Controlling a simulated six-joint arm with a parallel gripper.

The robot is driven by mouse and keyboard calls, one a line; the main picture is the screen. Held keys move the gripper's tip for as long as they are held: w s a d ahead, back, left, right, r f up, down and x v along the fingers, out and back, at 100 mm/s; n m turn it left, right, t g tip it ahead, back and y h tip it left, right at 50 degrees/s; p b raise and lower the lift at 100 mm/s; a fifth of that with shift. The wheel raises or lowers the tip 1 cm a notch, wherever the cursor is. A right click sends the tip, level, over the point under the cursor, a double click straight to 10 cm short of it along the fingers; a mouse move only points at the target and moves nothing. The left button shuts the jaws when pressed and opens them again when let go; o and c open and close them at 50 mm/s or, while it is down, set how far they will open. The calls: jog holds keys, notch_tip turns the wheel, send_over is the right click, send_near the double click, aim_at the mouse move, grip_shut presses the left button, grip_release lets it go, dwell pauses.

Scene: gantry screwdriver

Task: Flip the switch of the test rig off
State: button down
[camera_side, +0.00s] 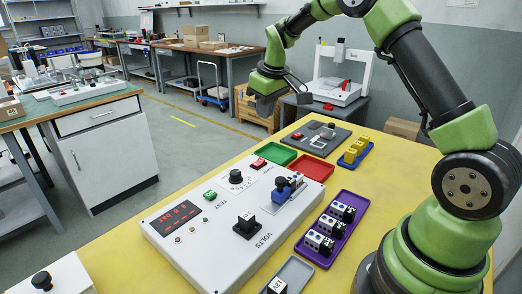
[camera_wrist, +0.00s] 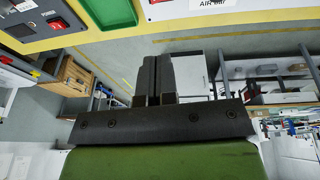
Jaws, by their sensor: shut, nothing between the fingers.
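The test rig (camera_side: 205,262) is a white box on the yellow table. On its top are a dark display with red digits, a green TEST button (camera_side: 210,195), a black round knob (camera_side: 236,177) and a red switch (camera_side: 258,163) at its far edge. A black block (camera_side: 245,228) stands near the VOLTS label, and a blue clamp-like fixture (camera_side: 284,189) sits at the right. The switch's position is too small to read. My gripper (camera_side: 265,108) is high beyond the table's far left edge, clear of the rig. In the wrist view its fingers (camera_wrist: 153,80) are together and empty.
A green tray (camera_side: 273,151) and a red tray (camera_side: 312,164) lie beyond the rig. A grey panel (camera_side: 335,140), a blue tray with yellow parts (camera_side: 357,151) and a purple tray (camera_side: 311,255) with several terminal blocks stand on the table. Open floor lies left.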

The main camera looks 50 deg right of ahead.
jog(key=shift+s, duration=0.25)
send_near(261, 159)
jog(key=x, duration=0.5)
jog(key=shift+w+a+f, duration=0.2)
jog(key=shift+w+a, duration=0.05)
jog(key=shift+w, duration=0.1)
jog(key=shift+d+f, duration=0.1)
jog(key=shift+f, duration=0.6)
jog(key=shift+d+f, duration=0.25)
jog(key=shift+f, duration=0.2)
